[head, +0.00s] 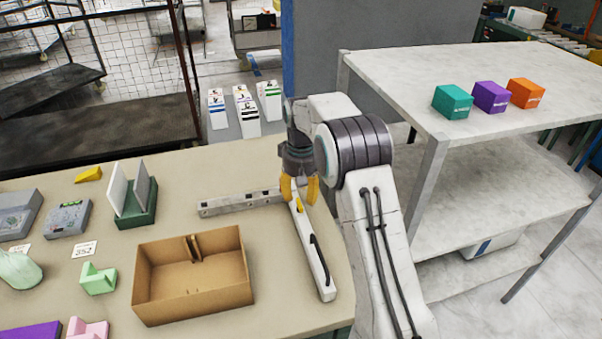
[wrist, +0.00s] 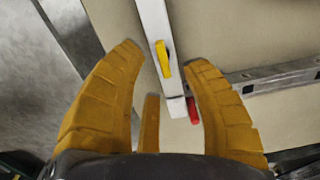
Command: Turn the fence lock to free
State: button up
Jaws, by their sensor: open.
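The fence is a white bar (head: 314,252) lying along the right side of the bench, with a black handle (head: 319,262) toward its near end. The fence lock, a small yellow lever (wrist: 163,59), sits on the bar and runs roughly along its length; it also shows in the head view (head: 299,205). A red piece (wrist: 193,110) is beside the bar's end. My gripper (head: 299,190) is open over the far end of the bar, pointing down. In the wrist view the lever appears between my fingertips (wrist: 163,56), with no clear contact.
A grey rail with holes (head: 240,201) meets the bar from the left. An open cardboard box (head: 192,299) stands left of the bar. A green holder (head: 140,210) stands farther left. A shelf (head: 400,80) with teal, purple and orange boxes is at the right.

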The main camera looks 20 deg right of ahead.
aim_at(307, 226)
notch_tip(307, 226, up, 9)
jog(key=shift+f, duration=0.2)
jog(key=shift+w, duration=0.1)
dwell(0.5)
